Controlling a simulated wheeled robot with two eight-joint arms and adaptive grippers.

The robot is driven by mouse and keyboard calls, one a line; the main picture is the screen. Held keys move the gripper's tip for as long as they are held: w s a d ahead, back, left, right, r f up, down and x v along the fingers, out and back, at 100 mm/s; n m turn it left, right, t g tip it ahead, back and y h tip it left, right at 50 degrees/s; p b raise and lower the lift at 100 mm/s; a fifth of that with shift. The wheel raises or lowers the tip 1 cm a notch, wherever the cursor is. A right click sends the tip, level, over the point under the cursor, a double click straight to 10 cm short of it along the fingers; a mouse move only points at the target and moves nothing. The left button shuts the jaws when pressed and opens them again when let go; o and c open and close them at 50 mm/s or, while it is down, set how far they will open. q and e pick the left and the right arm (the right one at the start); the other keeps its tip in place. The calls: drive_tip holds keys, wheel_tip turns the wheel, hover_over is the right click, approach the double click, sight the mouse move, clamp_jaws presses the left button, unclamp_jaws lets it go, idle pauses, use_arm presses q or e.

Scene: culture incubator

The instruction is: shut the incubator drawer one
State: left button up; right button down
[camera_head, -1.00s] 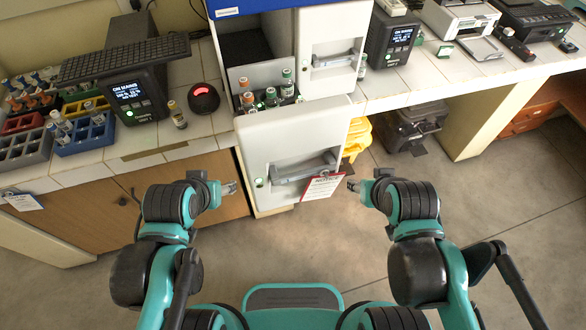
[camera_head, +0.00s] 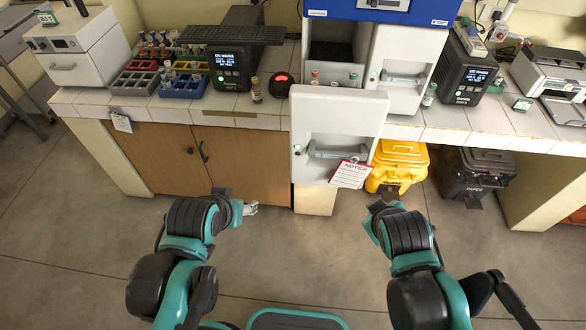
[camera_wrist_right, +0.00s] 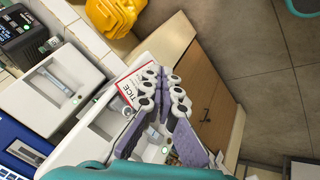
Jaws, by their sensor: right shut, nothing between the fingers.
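The incubator (camera_head: 435,12), white with a blue band, stands at the back centre. One of its drawers (camera_head: 345,105) is pulled well out towards me. Its white front has a grey handle (camera_head: 338,153) and a hanging NOTICE tag (camera_head: 350,174); bottle tops (camera_head: 315,77) show behind the front. I cannot read a drawer number. My left gripper (camera_head: 250,208) is low and left of the drawer front, apart from it; its fingers are too small to read. My right gripper (camera_head: 380,205) is below and right of the tag. In the right wrist view its fingers (camera_wrist_right: 165,80) are together and empty, before the drawer front.
A second drawer front (camera_head: 408,65) at right sits farther back. A yellow case (camera_head: 402,160) and a black case (camera_head: 480,172) stand under the bench at right. Coloured racks (camera_head: 183,86) and a dark device (camera_head: 230,65) are on the left bench. Open floor lies in front.

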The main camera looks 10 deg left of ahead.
drive_tip(key=w+a+n, duration=0.1)
drive_tip(key=a+n, duration=0.1)
drive_tip(key=n, duration=0.2)
drive_tip(key=n+t+p, duration=0.2)
drive_tip(key=n+t, duration=0.3)
drive_tip(key=n, duration=1.9)
approach(299, 151)
drive_tip(key=shift+y, duration=0.3)
drive_tip(key=b+x, duration=0.1)
drive_tip(key=x, duration=0.1)
drive_tip(key=b+x, duration=0.1)
drive_tip(key=b, duration=0.1)
drive_tip(key=b+x, duration=0.1)
drive_tip(key=x, duration=0.1)
drive_tip(key=shift+w+d+f+b, duration=0.15)
drive_tip(key=shift+d+f+b, duration=0.15)
drive_tip(key=shift+f, duration=0.2)
drive_tip(key=shift+w+r, duration=0.1)
drive_tip(key=shift+w, duration=0.4)
drive_tip(key=shift+w, duration=0.1)
